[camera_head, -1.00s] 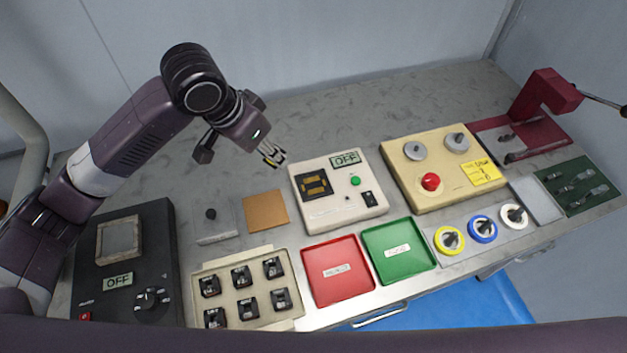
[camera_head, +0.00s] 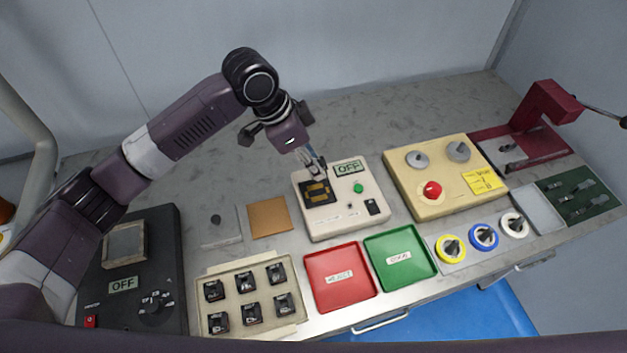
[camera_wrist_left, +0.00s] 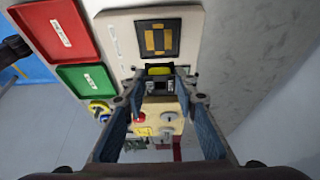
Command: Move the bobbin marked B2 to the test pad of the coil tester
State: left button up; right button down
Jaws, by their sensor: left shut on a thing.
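The coil tester (camera_head: 345,215) is a cream box with an OFF display and a green button. Its test pad (camera_head: 318,198) is a black square with gold contacts, and it also shows in the left wrist view (camera_wrist_left: 159,39). My left gripper (camera_head: 316,165) is at the back edge of the test pad, seemingly just above it. It is shut on a small dark bobbin (camera_wrist_left: 160,86) with a yellow part, seen between the fingertips in the left wrist view. Its marking cannot be read. My right gripper is not in view.
A beige tray (camera_head: 233,300) holds several black pieces. A red bin (camera_head: 340,275) and a green bin (camera_head: 399,255) lie in front of the tester. A cream winder box (camera_head: 430,160) with a red knob stands right. The grey table behind is clear.

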pick_arm(q)
notch_tip(320, 180, down, 4)
jog(key=shift+r, duration=0.15)
notch_tip(320, 180, down, 4)
jog(key=shift+f+p, duration=0.25)
jog(key=shift+p, duration=0.25)
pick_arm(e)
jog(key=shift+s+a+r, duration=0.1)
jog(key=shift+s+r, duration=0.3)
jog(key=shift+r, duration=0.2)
pick_arm(q)
jog(key=o, duration=1.1)
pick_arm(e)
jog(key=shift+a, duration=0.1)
pick_arm(q)
jog(key=shift+b+v, duration=0.8)
jog(key=shift+v, duration=5.25)
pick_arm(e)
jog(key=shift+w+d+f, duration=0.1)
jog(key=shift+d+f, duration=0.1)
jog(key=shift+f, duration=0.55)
